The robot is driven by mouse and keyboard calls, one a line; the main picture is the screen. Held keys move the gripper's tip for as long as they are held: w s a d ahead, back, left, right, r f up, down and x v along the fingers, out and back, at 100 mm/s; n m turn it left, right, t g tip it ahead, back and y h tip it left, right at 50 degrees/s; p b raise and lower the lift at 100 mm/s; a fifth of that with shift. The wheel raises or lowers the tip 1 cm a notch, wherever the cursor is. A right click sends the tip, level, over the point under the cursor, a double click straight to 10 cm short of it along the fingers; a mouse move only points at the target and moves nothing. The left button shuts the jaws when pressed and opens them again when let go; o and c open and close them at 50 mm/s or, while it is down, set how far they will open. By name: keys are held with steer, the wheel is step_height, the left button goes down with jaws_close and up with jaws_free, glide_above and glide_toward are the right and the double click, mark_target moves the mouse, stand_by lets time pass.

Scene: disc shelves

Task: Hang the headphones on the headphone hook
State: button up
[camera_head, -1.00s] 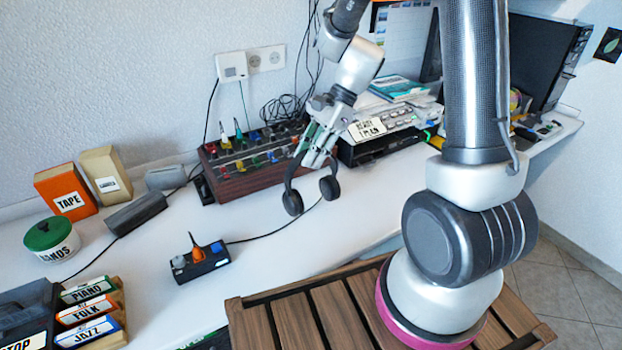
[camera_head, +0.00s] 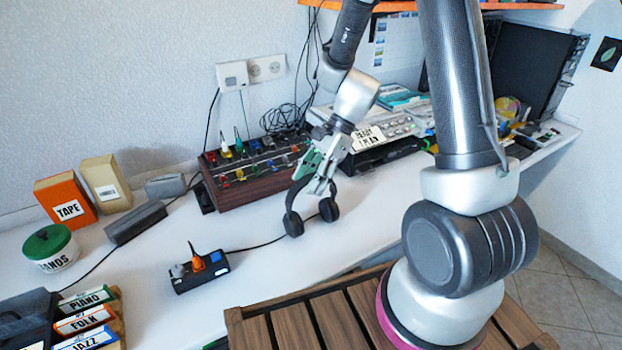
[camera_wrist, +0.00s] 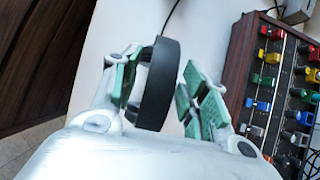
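The black headphones (camera_head: 291,200) hang below my gripper (camera_head: 318,177) in the head view, ear cups down, in front of the wooden-sided mixer. I cannot make out the headphone hook in either view.
The mixer (camera_head: 255,187) with coloured knobs stands behind the headphones. An orange shelf (camera_head: 400,6) crosses the top. The white desk (camera_head: 255,290) is clear at its front middle.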

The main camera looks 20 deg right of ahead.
steer(key=v, duration=1.2)
steer(key=s+d+r+n+t+h, duration=0.2)
steer(key=s+d+r+n+h, duration=0.1)
steer(key=s+r+n, duration=0.3)
steer(key=s+d+r+n+t+h, duration=0.3)
steer(key=s+d+r+n, duration=0.3)
steer(key=s+n, duration=0.3)
steer(key=s, duration=0.3)
steer(key=shift+n+t, duration=0.3)
steer(key=shift+n, duration=0.1)
steer(key=shift+o, duration=0.5)
steer(key=shift+s+a, duration=0.1)
